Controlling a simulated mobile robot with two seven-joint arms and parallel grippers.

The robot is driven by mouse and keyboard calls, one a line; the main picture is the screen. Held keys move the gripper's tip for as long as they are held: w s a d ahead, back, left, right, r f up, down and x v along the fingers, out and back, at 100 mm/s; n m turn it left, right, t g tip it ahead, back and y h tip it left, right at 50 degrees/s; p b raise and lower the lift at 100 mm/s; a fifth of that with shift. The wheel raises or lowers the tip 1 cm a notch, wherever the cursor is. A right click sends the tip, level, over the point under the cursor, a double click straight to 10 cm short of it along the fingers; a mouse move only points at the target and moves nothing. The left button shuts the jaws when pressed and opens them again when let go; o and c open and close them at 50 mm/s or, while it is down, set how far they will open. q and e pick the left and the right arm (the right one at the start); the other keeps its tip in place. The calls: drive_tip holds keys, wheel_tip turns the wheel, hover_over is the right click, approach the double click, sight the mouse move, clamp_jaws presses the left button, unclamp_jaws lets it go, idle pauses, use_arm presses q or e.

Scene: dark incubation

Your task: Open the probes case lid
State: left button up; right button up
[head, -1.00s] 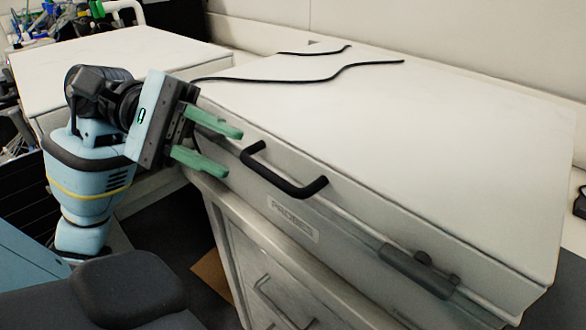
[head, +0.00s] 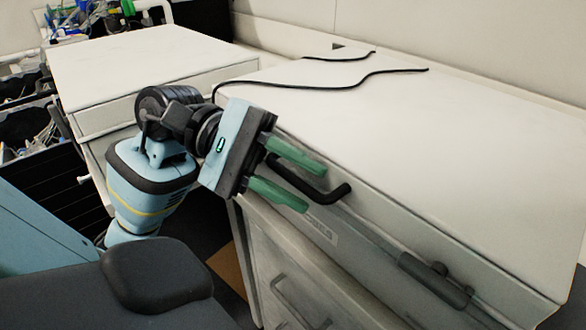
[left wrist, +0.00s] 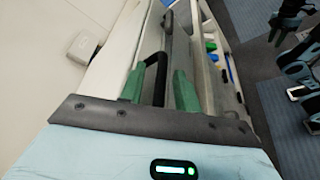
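The probes case (head: 440,130) is a long off-white box with its lid down and a worn label (head: 318,229) on its front. A black handle (head: 335,193) sticks out from the front near its left end. My left gripper (head: 316,188) is open, its two green fingers at the handle's left part, one above and one below it in the head view. In the left wrist view the handle (left wrist: 156,72) runs between the spread fingers (left wrist: 158,88); I cannot tell whether they touch it. A dark latch (head: 435,280) sits further right on the front.
Two black cables (head: 330,80) lie over the back left of the lid. A second white case (head: 140,62) stands at the left. A cabinet with a drawer handle (head: 298,303) is below the probes case. A wall stands behind.

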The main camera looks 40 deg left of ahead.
use_arm(q)
drive_tip(key=shift+c, duration=0.3)
clamp_jaws()
